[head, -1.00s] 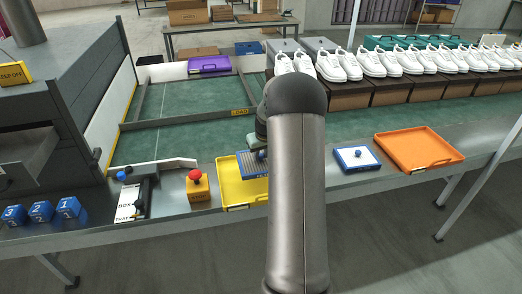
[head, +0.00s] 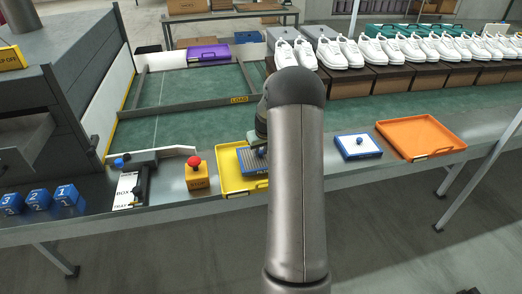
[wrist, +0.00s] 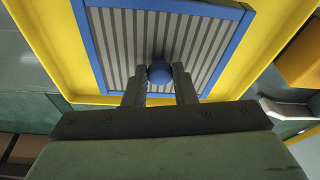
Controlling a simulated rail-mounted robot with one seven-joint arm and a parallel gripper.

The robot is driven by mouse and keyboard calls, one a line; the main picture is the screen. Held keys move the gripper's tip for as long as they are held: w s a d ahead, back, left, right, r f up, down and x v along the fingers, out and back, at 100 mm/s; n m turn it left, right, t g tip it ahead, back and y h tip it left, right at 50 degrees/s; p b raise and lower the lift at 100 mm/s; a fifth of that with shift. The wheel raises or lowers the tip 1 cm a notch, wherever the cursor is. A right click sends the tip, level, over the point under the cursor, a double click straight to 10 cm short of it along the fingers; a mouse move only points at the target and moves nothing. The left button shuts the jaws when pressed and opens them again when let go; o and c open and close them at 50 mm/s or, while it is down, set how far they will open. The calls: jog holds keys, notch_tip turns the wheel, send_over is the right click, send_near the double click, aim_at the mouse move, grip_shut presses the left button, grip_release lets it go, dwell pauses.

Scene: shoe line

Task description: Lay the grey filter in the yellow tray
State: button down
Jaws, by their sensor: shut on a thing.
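The grey filter (wrist: 118,39) has a blue frame, a pleated grey face and a round blue knob (wrist: 160,72). My gripper (wrist: 160,88) is shut on that knob in the wrist view. In the head view the filter (head: 249,164) is over the yellow tray (head: 231,183), inside its rim as seen from here. My arm hides the tray's right part and most of the gripper. I cannot tell whether the filter touches the tray floor.
A blue-framed white filter (head: 358,147) and an orange tray (head: 420,137) are to the right. A yellow box with a red button (head: 195,173) stands just left of the yellow tray. Blue numbered blocks (head: 40,200) are at far left. White shoes (head: 400,50) line the back.

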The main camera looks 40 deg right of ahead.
jog(key=shift+f+b, duration=0.6)
jog(key=shift+f, duration=0.1)
jog(key=c, duration=1.1)
grip_release()
jog(key=b+v, duration=0.1)
jog(key=v, duration=1.6)
jog(key=shift+r, duration=0.2)
